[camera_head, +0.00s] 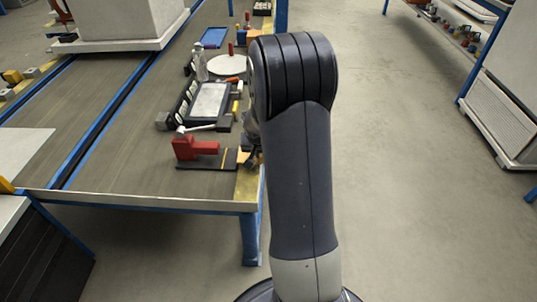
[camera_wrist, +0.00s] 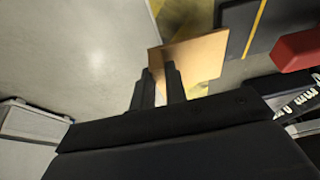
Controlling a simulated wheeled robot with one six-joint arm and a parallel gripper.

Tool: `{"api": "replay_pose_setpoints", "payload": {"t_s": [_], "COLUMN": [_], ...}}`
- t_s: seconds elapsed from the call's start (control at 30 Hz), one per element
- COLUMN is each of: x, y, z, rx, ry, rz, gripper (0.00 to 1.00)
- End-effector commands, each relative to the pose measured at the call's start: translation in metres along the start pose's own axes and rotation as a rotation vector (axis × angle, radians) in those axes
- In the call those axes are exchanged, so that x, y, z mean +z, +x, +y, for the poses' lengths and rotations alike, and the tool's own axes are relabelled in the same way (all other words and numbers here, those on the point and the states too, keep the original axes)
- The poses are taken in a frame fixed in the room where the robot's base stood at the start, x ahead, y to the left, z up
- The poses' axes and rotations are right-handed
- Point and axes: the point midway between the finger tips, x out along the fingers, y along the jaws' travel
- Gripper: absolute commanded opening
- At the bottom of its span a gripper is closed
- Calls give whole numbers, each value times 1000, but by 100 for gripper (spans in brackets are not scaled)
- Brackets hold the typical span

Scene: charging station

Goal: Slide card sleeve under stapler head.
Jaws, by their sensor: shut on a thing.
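The card sleeve (camera_wrist: 203,57) is a flat tan sheet in the wrist view. My gripper (camera_wrist: 159,72) is shut on its near edge, with the sleeve reaching out past the fingertips. The red stapler (camera_head: 193,147) stands at the front right of the table, on a dark base plate (camera_head: 222,166) with a yellow line. In the wrist view the red stapler (camera_wrist: 298,47) is at the right edge, partly cut off. The sleeve is apart from it, near the plate's edge. In the head view my arm hides much of the gripper and sleeve.
The table (camera_head: 120,150) has blue rails along it. Behind the stapler are a dark tray (camera_head: 209,102) with a pale panel, a clear bottle (camera_head: 201,66) and a round white plate (camera_head: 226,65). Open floor (camera_head: 400,180) lies to the right.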

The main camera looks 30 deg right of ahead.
Motion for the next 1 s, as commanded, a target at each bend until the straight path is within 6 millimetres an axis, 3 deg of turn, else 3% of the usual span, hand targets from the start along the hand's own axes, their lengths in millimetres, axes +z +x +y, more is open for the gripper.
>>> {"api": "replay_pose_setpoints", "payload": {"t_s": [0.33,1.0], "x": [2,2], "y": [6,5], "z": [-25,-27], "rx": [-1,0], "ry": [-2,0], "rz": [1,0], "gripper": [0,0]}}
